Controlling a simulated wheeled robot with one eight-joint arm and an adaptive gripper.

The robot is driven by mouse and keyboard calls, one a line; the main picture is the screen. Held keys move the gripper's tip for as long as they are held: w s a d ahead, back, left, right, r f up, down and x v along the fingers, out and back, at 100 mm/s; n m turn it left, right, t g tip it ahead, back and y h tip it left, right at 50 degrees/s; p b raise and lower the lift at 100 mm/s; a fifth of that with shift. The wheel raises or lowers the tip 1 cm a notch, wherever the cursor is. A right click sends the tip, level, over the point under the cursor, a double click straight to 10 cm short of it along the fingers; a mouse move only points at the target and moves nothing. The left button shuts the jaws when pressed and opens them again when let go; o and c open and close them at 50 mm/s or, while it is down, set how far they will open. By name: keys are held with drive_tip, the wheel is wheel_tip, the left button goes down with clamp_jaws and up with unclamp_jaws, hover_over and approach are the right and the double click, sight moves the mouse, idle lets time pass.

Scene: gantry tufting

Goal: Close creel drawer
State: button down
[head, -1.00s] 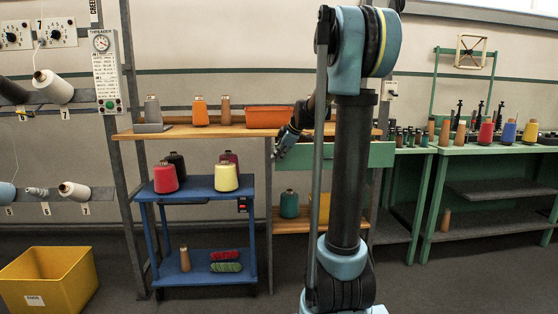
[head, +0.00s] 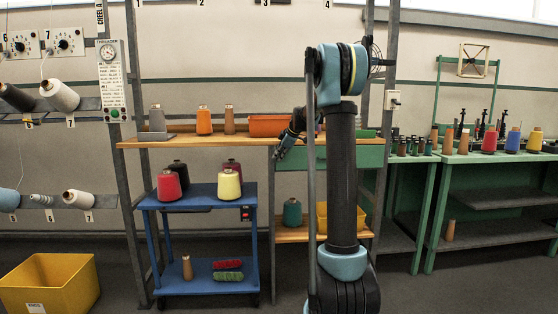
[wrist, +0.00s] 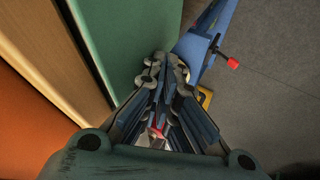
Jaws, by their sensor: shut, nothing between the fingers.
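The creel drawer's green front (head: 312,158) sits under the wooden shelf, partly hidden behind my arm in the head view. In the wrist view the green panel (wrist: 122,40) runs along the wooden edge. I cannot tell how far the drawer stands out. My gripper (head: 281,153) is at the left end of the green front in the head view. In the wrist view my gripper (wrist: 166,68) is shut and empty, with its fingertips close by the panel's right edge. Contact is not clear.
An orange bin (head: 268,126) and several cones stand on the wooden shelf (head: 180,142). A blue cart (head: 205,195) with cones stands left of the drawer, close to my gripper in the wrist view (wrist: 205,42). A yellow bin (head: 335,212) is below. Green tables (head: 490,158) stand right.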

drive_tip(key=shift+w, duration=0.15)
drive_tip(key=v, duration=1.2)
drive_tip(key=s+f+m+g+h, duration=0.1)
drive_tip(key=s+f+m, duration=0.25)
drive_tip(key=s, duration=1.15)
drive_tip(key=s+d+f+m+g+h, duration=0.1)
drive_tip(key=s+f+m, duration=0.3)
drive_tip(key=s+f, duration=0.4)
drive_tip(key=s+d+f+m+h, duration=0.1)
drive_tip(key=s+f+m, duration=0.3)
drive_tip(key=s, duration=1.3)
drive_tip(key=s+d+f+m+g+h, duration=0.1)
drive_tip(key=s+f+m, duration=0.4)
drive_tip(key=s+f, duration=0.7)
drive_tip(key=shift+s+d+f+g+h, duration=0.2)
drive_tip(key=shift+d+f+g+h, duration=0.1)
drive_tip(key=shift+f, duration=0.2)
